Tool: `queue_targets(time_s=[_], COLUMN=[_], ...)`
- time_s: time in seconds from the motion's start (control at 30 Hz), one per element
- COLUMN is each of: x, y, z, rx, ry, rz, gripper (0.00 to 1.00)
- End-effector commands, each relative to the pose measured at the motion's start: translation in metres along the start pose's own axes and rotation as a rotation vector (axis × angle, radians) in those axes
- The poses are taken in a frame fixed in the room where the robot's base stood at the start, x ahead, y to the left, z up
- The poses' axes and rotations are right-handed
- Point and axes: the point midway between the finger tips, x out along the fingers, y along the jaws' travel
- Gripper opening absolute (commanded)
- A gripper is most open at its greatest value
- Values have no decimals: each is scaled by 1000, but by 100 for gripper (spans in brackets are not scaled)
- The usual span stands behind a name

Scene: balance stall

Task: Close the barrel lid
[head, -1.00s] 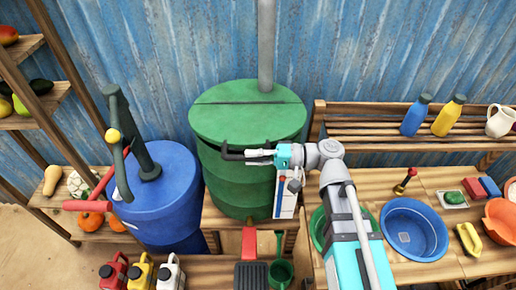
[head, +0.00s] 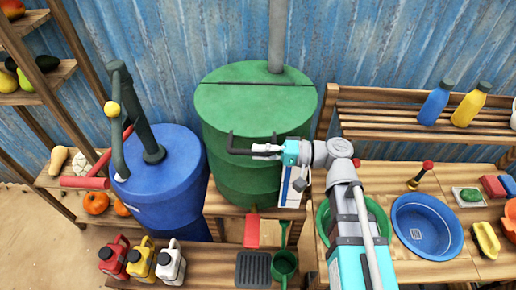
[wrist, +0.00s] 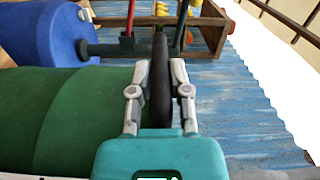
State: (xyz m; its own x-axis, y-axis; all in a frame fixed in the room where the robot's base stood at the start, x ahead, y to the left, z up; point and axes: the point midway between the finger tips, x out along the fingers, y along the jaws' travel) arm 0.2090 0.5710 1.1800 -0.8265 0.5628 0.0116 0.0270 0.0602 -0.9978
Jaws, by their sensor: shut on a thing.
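The green barrel (head: 235,170) stands upright against the back wall. Its round green lid (head: 255,112), with a seam across its rear part, covers the top and looks flat or nearly flat; I cannot tell whether a small gap is left at the rim. A dark bent handle (head: 236,148) sticks out at the lid's front. My gripper (head: 258,151) is at the barrel's front right, shut on this handle. In the wrist view the dark handle (wrist: 160,95) stands between the two fingers of my gripper (wrist: 160,78), with the green barrel to the left.
A blue barrel (head: 165,185) with a dark pump stands to the left. A blue basin (head: 427,226) sits on the right table. A slatted shelf (head: 385,122) holds bottles. A grey pipe (head: 277,35) rises behind the lid.

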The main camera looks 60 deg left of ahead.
Motion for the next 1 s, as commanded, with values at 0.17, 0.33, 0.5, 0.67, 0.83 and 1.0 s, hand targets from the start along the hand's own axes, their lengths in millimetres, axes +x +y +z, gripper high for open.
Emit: queue_targets(time_s=[0.17, 0.33, 0.5, 0.67, 0.83, 1.0], x=[2, 2, 2, 2, -1, -10], y=[4, 4, 3, 2, 2, 2], z=[2, 2, 2, 2, 2, 1], rx=[0, 0, 0, 0, 0, 0], ry=[-8, -9, -8, -7, -7, -5], rz=[14, 12, 10, 9, 8, 8], gripper=[27, 58, 58, 58, 58, 58])
